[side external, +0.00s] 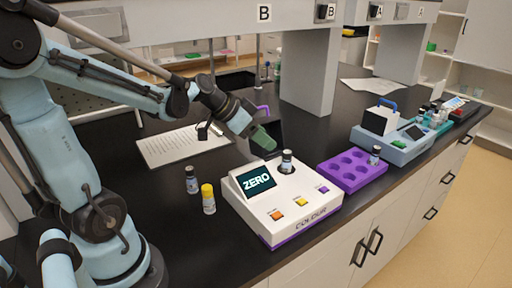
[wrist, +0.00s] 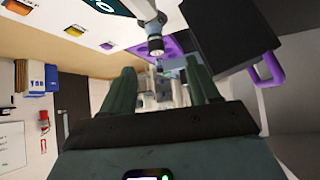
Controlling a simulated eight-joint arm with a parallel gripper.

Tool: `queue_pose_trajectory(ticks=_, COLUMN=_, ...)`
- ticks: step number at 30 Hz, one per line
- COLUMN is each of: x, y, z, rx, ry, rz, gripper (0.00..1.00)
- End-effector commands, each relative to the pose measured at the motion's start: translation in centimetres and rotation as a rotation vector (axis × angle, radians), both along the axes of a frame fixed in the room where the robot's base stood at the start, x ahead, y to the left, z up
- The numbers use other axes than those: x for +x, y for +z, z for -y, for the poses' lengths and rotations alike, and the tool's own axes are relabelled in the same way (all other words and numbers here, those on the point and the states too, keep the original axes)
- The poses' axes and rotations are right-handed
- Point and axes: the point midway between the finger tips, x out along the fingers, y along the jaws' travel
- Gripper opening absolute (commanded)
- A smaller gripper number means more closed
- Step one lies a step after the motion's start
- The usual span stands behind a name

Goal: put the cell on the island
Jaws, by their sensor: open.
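A small cell with a dark cap (side external: 287,158) stands upright in the round well of the white colour meter (side external: 293,222), whose screen reads ZERO. The cell also shows in the wrist view (wrist: 155,43), beyond my fingertips. My gripper (side external: 264,138) is above and behind the meter, with its green fingers apart and empty; both fingers show in the wrist view (wrist: 162,88). No part is clearly marked as the island.
A purple rack (side external: 338,178) right of the meter holds one dark-capped vial (side external: 375,155). A blue-grey instrument (side external: 405,150) stands beyond it. A dark box with a purple handle (wrist: 268,68) is close to my gripper. A paper sheet (side external: 183,146) lies at left.

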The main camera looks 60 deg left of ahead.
Motion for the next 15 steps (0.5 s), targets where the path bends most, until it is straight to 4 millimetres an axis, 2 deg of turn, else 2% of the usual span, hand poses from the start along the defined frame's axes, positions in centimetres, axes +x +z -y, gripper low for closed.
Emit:
queue_pose_trajectory(ticks=9, x=2.6, y=-2.8, z=0.8, rx=0.001, ry=-0.002, rz=-0.001, gripper=0.6)
queue_pose_trajectory(ticks=15, x=3.6, y=-3.9, z=1.1, rx=0.002, ry=0.0, rz=-0.001, gripper=0.6)
